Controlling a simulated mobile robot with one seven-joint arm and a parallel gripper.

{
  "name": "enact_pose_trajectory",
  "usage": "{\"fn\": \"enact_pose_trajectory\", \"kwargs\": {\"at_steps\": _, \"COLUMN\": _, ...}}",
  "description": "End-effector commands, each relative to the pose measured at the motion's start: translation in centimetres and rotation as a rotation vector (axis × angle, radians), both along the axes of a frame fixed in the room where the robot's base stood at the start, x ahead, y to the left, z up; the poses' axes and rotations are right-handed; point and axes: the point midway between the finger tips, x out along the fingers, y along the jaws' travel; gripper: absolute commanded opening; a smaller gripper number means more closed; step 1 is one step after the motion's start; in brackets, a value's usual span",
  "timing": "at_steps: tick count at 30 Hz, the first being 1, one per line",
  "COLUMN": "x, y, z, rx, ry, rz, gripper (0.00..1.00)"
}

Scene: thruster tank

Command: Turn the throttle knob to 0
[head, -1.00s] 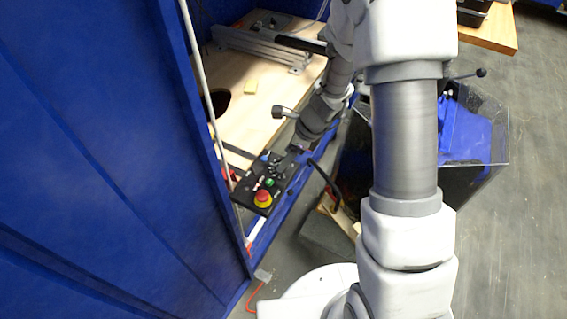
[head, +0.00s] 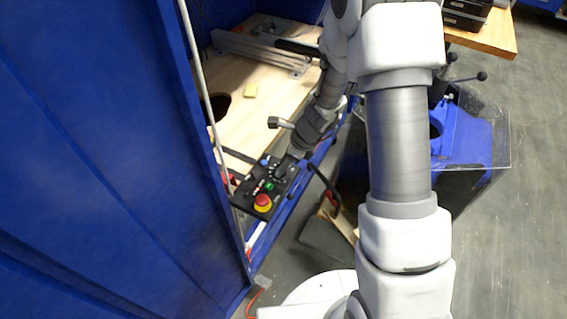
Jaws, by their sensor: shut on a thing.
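The black control panel (head: 240,198) sits on the edge of the blue tank bench, left of centre in the head view. It carries a red and yellow stop button (head: 262,202), a green button (head: 269,186) and a small blue knob (head: 264,160). My gripper (head: 283,167) is down at the panel's far right part, shut on the throttle knob. The gripper and wrist hide the knob, so its pointer and setting cannot be read.
A wooden board (head: 245,120) with a metal frame (head: 262,52) lies beyond the panel. A blue wall (head: 100,150) stands close on the left. A blue and black machine with a clear cover (head: 480,150) stands right of my arm. Grey floor is open at far right.

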Motion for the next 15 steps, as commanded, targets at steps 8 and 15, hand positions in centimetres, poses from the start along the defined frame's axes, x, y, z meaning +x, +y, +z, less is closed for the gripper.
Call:
{"fn": "enact_pose_trajectory", "kwargs": {"at_steps": 8, "x": 0.04, "y": -0.03, "z": 0.07, "rx": 0.0, "ry": 0.0, "rz": 0.018, "gripper": 0.0}}
{"fn": "enact_pose_trajectory", "kwargs": {"at_steps": 15, "x": 0.12, "y": -0.06, "z": 0.17, "rx": 0.001, "ry": 0.0, "rz": 0.126, "gripper": 0.0}}
